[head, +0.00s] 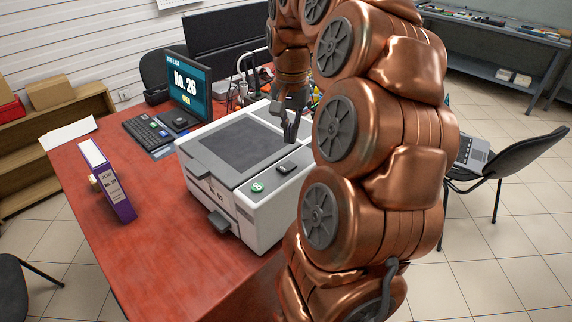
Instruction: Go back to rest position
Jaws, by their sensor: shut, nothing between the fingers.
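My gripper (291,127) hangs from my copper-coloured arm, pointing down over the right rear part of a white and grey machine (196,168). Its dark fingers look shut and hold nothing. I cannot tell whether the fingertips touch the machine's top. My arm fills the middle right of the view and hides part of the desk behind it.
The machine stands on a red desk (110,220). Chairs (500,165) stand on both sides. The desk's front left is clear.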

